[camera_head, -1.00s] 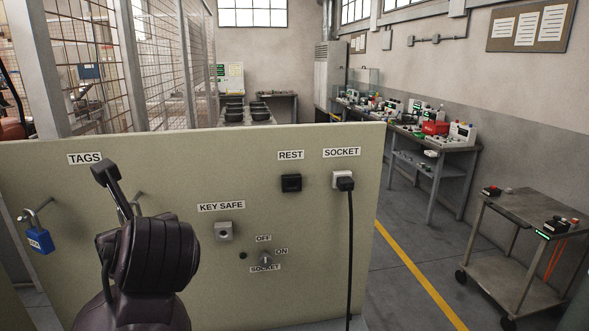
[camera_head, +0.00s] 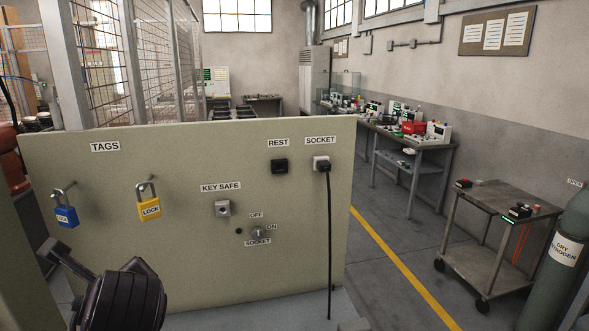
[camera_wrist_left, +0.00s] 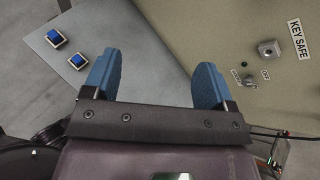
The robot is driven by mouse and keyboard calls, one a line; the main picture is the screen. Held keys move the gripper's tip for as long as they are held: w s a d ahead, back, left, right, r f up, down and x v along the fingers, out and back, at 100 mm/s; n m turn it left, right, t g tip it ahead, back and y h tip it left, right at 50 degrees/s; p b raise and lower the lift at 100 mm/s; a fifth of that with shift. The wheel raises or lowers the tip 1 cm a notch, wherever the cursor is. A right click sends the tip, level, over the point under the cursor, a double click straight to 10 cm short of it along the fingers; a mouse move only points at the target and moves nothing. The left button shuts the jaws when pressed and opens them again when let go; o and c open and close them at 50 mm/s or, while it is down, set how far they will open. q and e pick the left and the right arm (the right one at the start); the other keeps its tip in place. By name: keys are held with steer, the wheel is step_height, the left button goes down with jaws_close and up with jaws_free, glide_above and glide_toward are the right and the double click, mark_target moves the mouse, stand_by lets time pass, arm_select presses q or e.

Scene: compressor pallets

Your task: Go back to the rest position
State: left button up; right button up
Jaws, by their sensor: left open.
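My left gripper (camera_wrist_left: 160,70) shows in the left wrist view with its two blue fingers spread apart and nothing between them. In the head view my left arm is at the lower left, low in front of the panel (camera_head: 185,265), and its fingers are hard to make out there. The panel carries a blue padlock (camera_head: 66,216) and a yellow padlock (camera_head: 150,208) on hooks under TAGS. A black holder (camera_head: 279,167) sits under REST. A black plug (camera_head: 321,166) is in the white outlet under SOCKET, its cable hanging down. My right gripper is out of view.
The key safe lock (camera_head: 222,208) and a rotary switch (camera_head: 257,233) are on the panel. A metal cart (camera_head: 490,256) and a nitrogen cylinder (camera_head: 562,255) stand right. Two blue square items (camera_wrist_left: 65,48) lie on a grey surface beside the gripper. The aisle floor is clear.

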arm_select(q)
steer(key=s+f+n+g+h, duration=0.5)
steer(key=s+f+n+h, duration=0.2)
steer(key=s+f+n, duration=1.7)
steer(key=w+f+m+t+b, duration=0.1)
steer(key=w+f+t+b, duration=0.2)
steer(key=w+f+t, duration=0.4)
steer(key=shift+w+a+f+m+t+h, duration=0.35)
steer(key=shift+w+f, duration=1)
steer(key=shift+f, duration=2.35)
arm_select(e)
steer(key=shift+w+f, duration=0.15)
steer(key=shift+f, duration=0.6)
